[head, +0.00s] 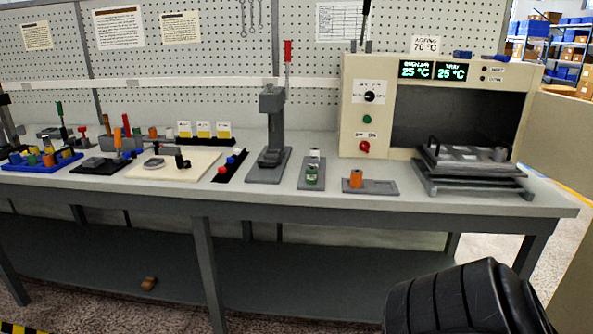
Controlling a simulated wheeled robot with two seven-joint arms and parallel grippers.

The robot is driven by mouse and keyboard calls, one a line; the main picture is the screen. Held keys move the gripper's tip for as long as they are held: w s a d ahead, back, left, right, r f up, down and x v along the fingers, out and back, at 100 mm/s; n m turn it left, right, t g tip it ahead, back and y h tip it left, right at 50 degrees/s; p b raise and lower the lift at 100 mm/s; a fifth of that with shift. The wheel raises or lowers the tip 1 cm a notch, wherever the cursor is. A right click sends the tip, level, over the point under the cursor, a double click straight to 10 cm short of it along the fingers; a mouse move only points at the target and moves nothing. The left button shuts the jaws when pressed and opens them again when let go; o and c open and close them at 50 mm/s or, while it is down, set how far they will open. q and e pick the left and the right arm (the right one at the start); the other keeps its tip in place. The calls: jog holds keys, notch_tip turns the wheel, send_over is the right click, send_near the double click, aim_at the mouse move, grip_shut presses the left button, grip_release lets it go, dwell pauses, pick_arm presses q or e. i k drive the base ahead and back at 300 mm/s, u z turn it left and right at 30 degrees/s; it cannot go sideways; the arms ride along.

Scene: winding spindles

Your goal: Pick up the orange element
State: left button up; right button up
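A short orange cylinder (356,179) stands upright on a flat grey plate (381,187) near the front edge of the bench, in front of the oven. Another small orange piece (48,160) sits in the blue tray (15,168) at the far left. An orange piece (153,133) also shows toward the back left of the bench. I cannot tell which of these is the orange element. Neither of my grippers is in view; a black rounded part at the lower right looks like part of my arm.
The grey-topped bench (440,203) runs across the view. The beige oven (365,105) stands open-fronted at right, with a grey stacked fixture (470,165) at its mouth. A grey press (271,130) and a small plate with a green-banded cylinder (312,174) stand left of the orange cylinder.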

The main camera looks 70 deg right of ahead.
aim_at(357, 174)
jog(key=z, duration=0.5)
jog(key=i, duration=1.25)
jog(key=z, duration=1.15)
